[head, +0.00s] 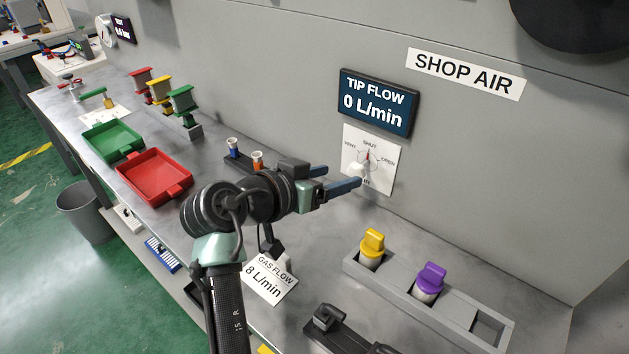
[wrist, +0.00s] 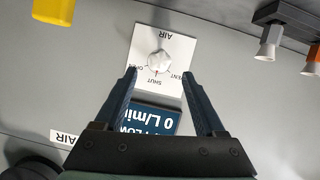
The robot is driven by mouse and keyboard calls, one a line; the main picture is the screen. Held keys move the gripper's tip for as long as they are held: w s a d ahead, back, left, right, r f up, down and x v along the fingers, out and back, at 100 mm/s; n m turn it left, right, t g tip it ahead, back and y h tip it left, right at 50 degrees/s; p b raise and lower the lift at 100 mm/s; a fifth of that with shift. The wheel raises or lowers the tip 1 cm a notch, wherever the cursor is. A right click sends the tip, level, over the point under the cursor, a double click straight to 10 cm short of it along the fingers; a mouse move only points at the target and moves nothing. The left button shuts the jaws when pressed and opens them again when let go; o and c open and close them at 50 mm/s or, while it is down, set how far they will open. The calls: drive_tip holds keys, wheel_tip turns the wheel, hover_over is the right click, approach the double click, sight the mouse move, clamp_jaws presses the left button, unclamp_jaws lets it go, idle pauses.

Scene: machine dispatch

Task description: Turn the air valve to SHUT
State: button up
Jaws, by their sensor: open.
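The air valve is a white knob (head: 367,166) on a square white plate (head: 386,180) on the grey wall. Its labels read VENT at left, SHUT at top and OPEN at right. The knob's red mark points up at SHUT. The wrist view shows the knob (wrist: 160,62) upside down, its red mark also towards SHUT. My gripper (head: 343,177) is open and empty just in front of the plate. In the wrist view the knob lies just beyond and between the fingertips (wrist: 160,73), apparently apart from them. One finger hides part of the lower label.
The TIP FLOW display (head: 376,103) above the valve reads 0 L/min. A grey rack (head: 398,289) with yellow and purple-topped items stands on the bench at lower right. Red (head: 155,177) and green (head: 112,141) trays lie left. A GAS FLOW sign (head: 270,281) reads 8 L/min.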

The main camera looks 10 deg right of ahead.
drive_tip(key=shift+v, duration=2.75)
